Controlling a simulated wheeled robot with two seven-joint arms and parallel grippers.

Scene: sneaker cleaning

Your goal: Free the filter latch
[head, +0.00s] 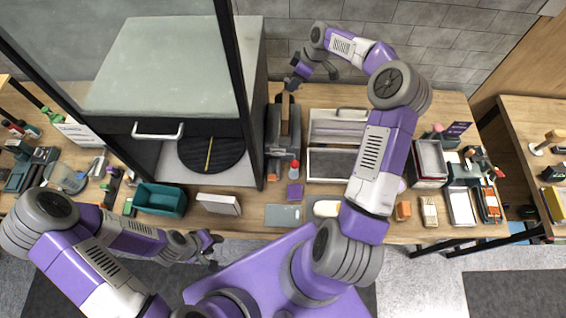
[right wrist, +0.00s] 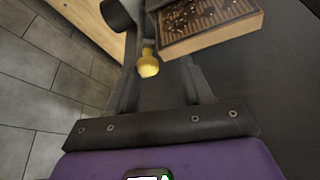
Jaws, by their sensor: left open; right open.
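A small yellow knob (right wrist: 148,64), which looks like the filter latch, shows in the right wrist view beside a filter panel (right wrist: 208,22) with a light tan frame and a dirty, speckled brown face. My right gripper (right wrist: 160,66) is open, with the knob between or just beyond its fingertips, nearer the left finger; I cannot tell if they touch. In the head view my right gripper (head: 298,78) is at the back of the table, above the dark grey unit (head: 273,148); the knob cannot be made out there. My left gripper (head: 212,246) is open and empty in front of the table's front edge.
A large glass-fronted cabinet (head: 180,62) stands left of the grey unit. A silver open case (head: 333,165) lies to its right. A teal bin (head: 160,199) and a white box (head: 219,204) sit near the front edge. The tiled wall is close behind my right gripper.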

